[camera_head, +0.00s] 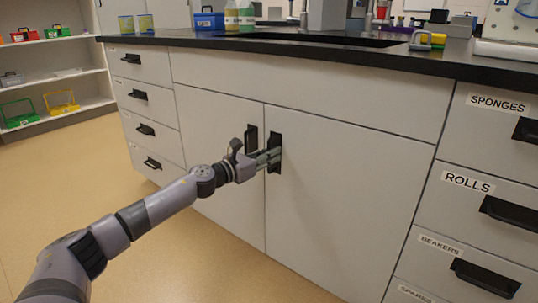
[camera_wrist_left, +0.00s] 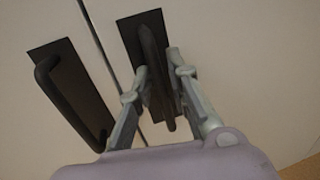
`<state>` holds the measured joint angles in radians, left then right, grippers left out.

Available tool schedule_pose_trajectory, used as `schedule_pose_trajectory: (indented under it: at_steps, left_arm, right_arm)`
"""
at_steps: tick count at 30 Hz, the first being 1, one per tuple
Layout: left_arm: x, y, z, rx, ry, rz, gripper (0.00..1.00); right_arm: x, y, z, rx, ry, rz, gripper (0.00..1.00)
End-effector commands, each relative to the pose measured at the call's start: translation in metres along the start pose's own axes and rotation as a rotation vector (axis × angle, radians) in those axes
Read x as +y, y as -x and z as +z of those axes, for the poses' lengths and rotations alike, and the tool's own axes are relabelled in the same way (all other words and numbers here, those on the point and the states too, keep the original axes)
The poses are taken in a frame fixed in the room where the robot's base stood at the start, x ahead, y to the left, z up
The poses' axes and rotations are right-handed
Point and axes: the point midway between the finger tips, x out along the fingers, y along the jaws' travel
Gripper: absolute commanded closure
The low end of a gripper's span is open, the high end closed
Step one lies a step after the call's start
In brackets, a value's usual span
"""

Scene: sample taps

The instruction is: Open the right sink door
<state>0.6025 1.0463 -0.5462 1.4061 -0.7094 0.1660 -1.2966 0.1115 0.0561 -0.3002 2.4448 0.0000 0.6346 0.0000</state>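The right sink door (camera_head: 335,205) is a pale panel, shut flush beside the left sink door (camera_head: 220,150). Its upright black handle (camera_head: 274,140) is near its left edge, and it also shows in the left wrist view (camera_wrist_left: 152,60). My left gripper (camera_head: 268,158) is at this handle. In the left wrist view my left gripper (camera_wrist_left: 160,75) has one finger on each side of the handle bar. The fingers look spread, with a narrow gap beside the bar; firm contact cannot be made out. My right gripper is not in view.
The left door's black handle (camera_head: 251,138) is close beside my left gripper. Labelled drawers (camera_head: 490,150) with black pulls stand to the right, and more drawers (camera_head: 145,100) to the left. The black countertop (camera_head: 300,48) overhangs above. The floor (camera_head: 60,190) in front is clear.

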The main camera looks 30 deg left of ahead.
Motion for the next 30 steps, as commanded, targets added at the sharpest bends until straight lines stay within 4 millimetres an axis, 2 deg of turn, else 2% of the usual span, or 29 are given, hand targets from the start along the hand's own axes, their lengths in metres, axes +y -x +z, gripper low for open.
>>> schedule_pose_trajectory:
  at_steps: [5, 13, 30]
  left_arm:
    - [0.0000, 0.0001, -0.0002, 0.000, 0.000, 0.000, 0.83]
    - [0.0001, 0.0002, -0.0002, 0.000, 0.001, 0.000, 1.00]
    - [0.0002, 0.0003, -0.0002, 0.000, 0.001, 0.001, 1.00]
  right_arm:
    - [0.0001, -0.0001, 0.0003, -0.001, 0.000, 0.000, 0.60]
    - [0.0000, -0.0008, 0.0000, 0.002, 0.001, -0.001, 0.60]
    - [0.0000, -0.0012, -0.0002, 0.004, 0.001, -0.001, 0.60]
